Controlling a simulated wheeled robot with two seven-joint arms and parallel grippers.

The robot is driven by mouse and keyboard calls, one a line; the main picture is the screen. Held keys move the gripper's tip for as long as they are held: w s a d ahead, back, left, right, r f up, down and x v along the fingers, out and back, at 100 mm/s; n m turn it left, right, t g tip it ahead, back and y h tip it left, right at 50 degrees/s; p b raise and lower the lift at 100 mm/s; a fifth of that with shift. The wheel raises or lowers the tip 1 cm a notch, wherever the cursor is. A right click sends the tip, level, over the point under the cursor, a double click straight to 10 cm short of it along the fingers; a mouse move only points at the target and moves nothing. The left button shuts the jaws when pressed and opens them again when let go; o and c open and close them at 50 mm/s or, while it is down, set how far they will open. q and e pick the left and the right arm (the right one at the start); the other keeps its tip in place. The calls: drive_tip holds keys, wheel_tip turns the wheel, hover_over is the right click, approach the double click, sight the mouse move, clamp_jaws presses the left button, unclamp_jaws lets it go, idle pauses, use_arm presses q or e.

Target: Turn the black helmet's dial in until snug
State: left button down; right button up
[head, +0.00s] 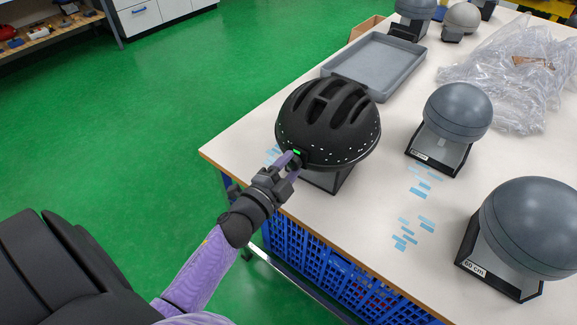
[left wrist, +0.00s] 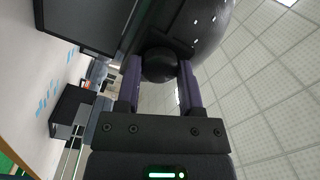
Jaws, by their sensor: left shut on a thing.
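The black helmet (head: 330,118) with long vents and a row of white dots sits on a dark headform stand (head: 327,180) near the table's front-left edge. In the left wrist view the helmet's rim (left wrist: 205,25) fills the upper part. The round black dial (left wrist: 159,66) sits at the helmet's rim. My left gripper (head: 291,161) reaches in from the lower left, and its purple fingers (left wrist: 160,75) are shut on the dial, one on each side. A small green mark (head: 297,152) shows just above the fingers. My right gripper is not in view.
Grey headforms on black stands stand to the right, one (head: 458,110) mid-table and one (head: 533,225) nearer the front. A grey tray (head: 330,72) lies behind the helmet, with clear plastic wrap (head: 510,70) to its right. Blue crates (head: 300,250) sit under the table.

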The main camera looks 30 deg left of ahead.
use_arm(q)
drive_tip(key=shift+m, duration=0.8)
drive_tip(key=shift+c, duration=1.1)
unclamp_jaws()
drive_tip(key=shift+s, duration=0.1)
drive_tip(key=s, duration=0.9)
drive_tip(key=shift+s, duration=0.35)
drive_tip(key=shift+f, duration=0.1)
